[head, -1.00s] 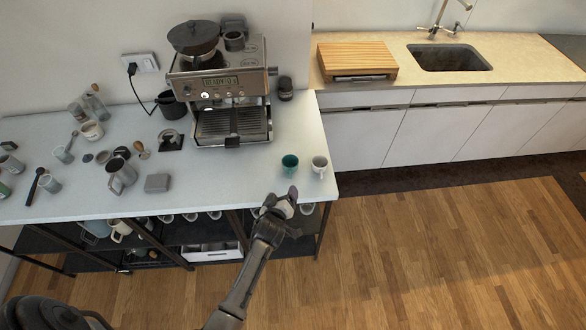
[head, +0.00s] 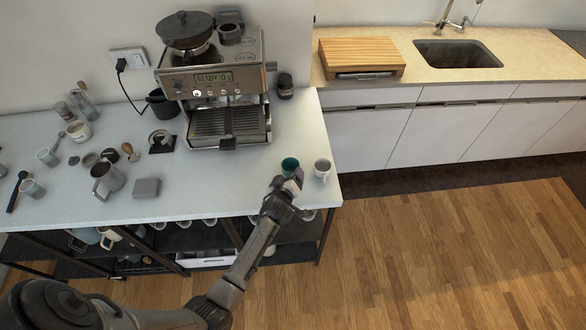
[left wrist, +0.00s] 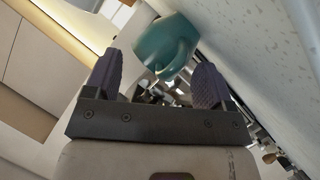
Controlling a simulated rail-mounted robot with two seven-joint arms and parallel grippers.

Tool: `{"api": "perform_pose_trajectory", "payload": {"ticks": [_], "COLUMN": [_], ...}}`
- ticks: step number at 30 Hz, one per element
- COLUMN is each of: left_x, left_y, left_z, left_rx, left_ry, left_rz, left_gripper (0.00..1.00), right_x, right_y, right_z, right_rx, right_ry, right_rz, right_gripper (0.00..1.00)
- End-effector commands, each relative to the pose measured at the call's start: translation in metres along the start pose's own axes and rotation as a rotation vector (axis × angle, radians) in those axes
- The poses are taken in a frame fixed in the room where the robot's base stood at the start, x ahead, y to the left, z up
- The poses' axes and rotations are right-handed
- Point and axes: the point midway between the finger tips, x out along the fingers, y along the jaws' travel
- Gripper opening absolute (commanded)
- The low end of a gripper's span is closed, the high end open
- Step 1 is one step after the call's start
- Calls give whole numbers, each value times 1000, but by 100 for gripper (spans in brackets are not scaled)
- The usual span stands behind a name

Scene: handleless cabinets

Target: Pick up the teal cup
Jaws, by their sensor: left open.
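The teal cup (head: 290,164) stands near the front right corner of the white table, just left of a white cup (head: 322,169). My left gripper (head: 291,183) is at the table's front edge, right in front of the teal cup, and hides its lower part in the head view. In the left wrist view the teal cup (left wrist: 165,48) is just beyond the open fingers (left wrist: 160,82), and nothing is between them. The cup's handle faces the gripper. My right gripper does not show.
The espresso machine (head: 217,90) stands at the back of the table (head: 200,185). A steel pitcher (head: 107,181), a grey block (head: 146,187) and several small items are on the left. The table between the grey block and the teal cup is clear.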

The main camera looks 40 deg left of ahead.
Motion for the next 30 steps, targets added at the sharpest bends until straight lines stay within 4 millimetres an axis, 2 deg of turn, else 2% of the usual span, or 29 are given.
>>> {"api": "perform_pose_trajectory", "payload": {"ticks": [3,13,30], "left_x": [6,7,7], "left_y": [-3,-2,-3], "left_z": [2,1,2], "left_rx": [-2,-3,-3], "left_ry": [3,4,3], "left_rz": [-2,-4,-6], "left_gripper": [77,77,22], "right_x": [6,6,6], "right_y": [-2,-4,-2], "right_z": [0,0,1], "right_rx": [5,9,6], "right_ry": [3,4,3], "right_rz": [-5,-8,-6], "right_gripper": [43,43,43]}}
